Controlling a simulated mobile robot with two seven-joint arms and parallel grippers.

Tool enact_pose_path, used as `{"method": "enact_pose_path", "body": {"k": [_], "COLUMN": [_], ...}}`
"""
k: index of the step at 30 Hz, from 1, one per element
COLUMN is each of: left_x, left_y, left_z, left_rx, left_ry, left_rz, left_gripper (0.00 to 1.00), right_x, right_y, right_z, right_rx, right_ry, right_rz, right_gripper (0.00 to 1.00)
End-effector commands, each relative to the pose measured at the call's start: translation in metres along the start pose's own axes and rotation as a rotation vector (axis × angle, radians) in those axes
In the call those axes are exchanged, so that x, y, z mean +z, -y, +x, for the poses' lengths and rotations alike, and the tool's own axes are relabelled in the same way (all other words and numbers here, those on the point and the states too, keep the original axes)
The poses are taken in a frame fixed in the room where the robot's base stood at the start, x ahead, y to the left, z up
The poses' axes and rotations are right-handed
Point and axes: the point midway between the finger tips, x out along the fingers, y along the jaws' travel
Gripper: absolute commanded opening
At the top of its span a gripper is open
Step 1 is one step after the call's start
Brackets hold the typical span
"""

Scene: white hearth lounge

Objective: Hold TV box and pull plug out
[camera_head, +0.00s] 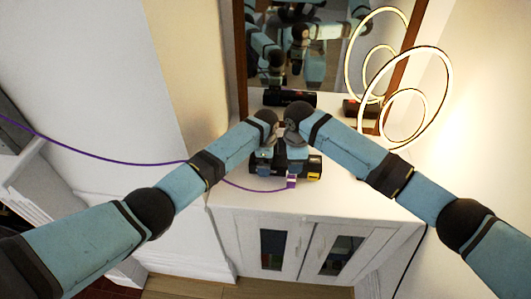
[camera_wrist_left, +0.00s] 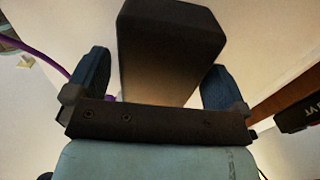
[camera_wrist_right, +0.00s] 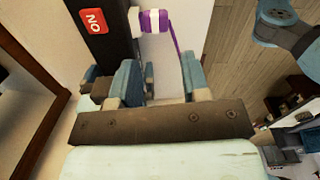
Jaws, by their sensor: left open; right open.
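The black TV box (camera_head: 314,165) lies on the white cabinet top, partly hidden by my grippers in the head view. My left gripper (camera_head: 266,154) is open at its left part; in the left wrist view the box (camera_wrist_left: 165,40) stands between the spread fingers. The purple-and-white plug (camera_head: 291,182) is at the box's near side, with a purple cable (camera_head: 110,158) running left. My right gripper (camera_head: 296,152) is open above the box. In the right wrist view the plug (camera_wrist_right: 150,21) is just beyond the fingers, beside the box's red label (camera_wrist_right: 93,21). I cannot tell whether the right fingers touch anything.
The white cabinet (camera_head: 330,205) has glass doors in front. A mirror (camera_head: 325,70) stands behind the box and reflects my arms. A glowing ring lamp (camera_head: 447,85) stands at the right of the cabinet top. The cable crosses behind or under my left arm.

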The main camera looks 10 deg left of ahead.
Motion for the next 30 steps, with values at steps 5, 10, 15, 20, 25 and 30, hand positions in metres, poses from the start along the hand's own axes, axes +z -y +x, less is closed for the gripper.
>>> {"method": "enact_pose_path", "body": {"k": [5, 10, 15, 20, 25, 30], "left_x": [-0.0002, -0.0002, -0.0002, -0.0001, -0.0001, -0.0001], "left_y": [0.0000, 0.0000, 0.0000, 0.0000, 0.0000, 0.0000], "left_z": [0.0017, 0.0015, 0.0014, 0.0014, 0.0013, 0.0013], "left_rx": [0.000, 0.000, 0.000, 0.000, 0.000, 0.000], "left_ry": [0.000, 0.000, 0.000, 0.000, 0.000, 0.000], "left_rz": [0.000, 0.000, 0.000, 0.000, 0.000, 0.000], "left_gripper": [1.00, 0.86, 0.47, 0.35, 0.35, 0.35], "right_x": [0.0000, 0.0000, 0.0000, -0.0003, -0.0035, -0.0071], "right_y": [0.0000, 0.0000, 0.0000, 0.0001, 0.0009, 0.0024], "right_z": [0.0000, 0.0000, 0.0000, -0.0002, -0.0030, -0.0086], "right_rx": [0.000, 0.000, 0.000, 0.000, 0.002, 0.005], "right_ry": [0.000, 0.000, 0.000, 0.000, -0.003, -0.008], "right_rz": [0.000, 0.000, 0.000, 0.010, 0.158, 0.507], "right_gripper": [0.43, 0.43, 0.43, 0.60, 0.60, 0.60]}}
